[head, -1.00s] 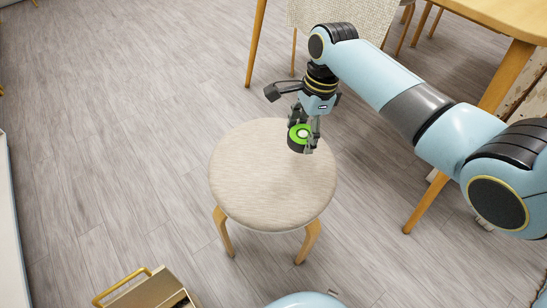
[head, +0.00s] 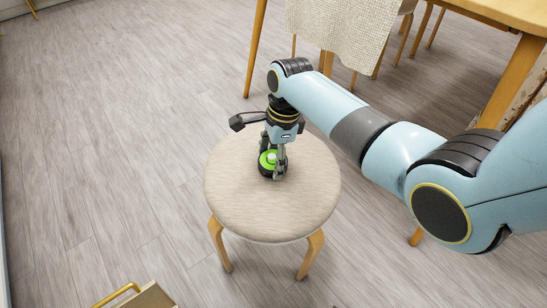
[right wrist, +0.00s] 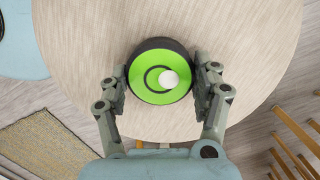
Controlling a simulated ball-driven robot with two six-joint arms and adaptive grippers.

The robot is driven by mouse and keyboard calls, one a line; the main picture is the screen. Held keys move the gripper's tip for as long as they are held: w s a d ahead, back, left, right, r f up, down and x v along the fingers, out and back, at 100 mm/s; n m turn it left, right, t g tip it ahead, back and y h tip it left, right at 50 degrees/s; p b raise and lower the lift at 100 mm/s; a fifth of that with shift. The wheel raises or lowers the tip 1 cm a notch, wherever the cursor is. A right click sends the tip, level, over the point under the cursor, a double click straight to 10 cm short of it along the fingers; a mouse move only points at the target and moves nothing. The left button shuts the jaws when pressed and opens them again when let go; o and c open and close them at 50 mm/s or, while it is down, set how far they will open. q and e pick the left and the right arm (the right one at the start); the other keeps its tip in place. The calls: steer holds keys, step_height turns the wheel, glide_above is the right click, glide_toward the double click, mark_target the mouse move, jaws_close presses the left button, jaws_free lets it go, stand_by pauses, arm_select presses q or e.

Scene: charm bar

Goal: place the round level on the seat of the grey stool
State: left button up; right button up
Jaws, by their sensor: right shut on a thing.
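The round level is a black disc with a bright green face and a pale bubble; it shows in the head view (head: 268,161) and in the right wrist view (right wrist: 155,88). My right gripper (head: 273,165) is shut on it, with one finger on each side in the right wrist view (right wrist: 160,85). The level is over the middle of the stool's round beige seat (head: 272,215), low down; I cannot tell whether it touches the seat. The seat also fills much of the right wrist view (right wrist: 80,45). My left gripper is not in view.
A box with a gold handle (head: 145,297) is at the bottom edge. The grey plank floor (head: 100,120) left of the stool is clear.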

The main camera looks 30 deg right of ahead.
steer(key=o, duration=1)
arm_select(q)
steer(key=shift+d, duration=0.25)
arm_select(e)
steer(key=o, duration=0.4)
steer(key=shift+c, duration=0.2)
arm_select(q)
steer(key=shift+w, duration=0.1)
arm_select(e)
steer(key=shift+r, duration=0.45)
arm_select(q)
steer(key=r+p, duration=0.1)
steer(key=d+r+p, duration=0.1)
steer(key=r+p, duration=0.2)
steer(key=p, duration=0.1)
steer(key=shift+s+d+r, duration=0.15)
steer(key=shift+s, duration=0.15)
arm_select(e)
step_height(320, 180, up, 11)
steer(key=d, duration=0.1)
steer(key=shift+s+d, duration=0.25)
steer(key=shift+d, duration=0.15)
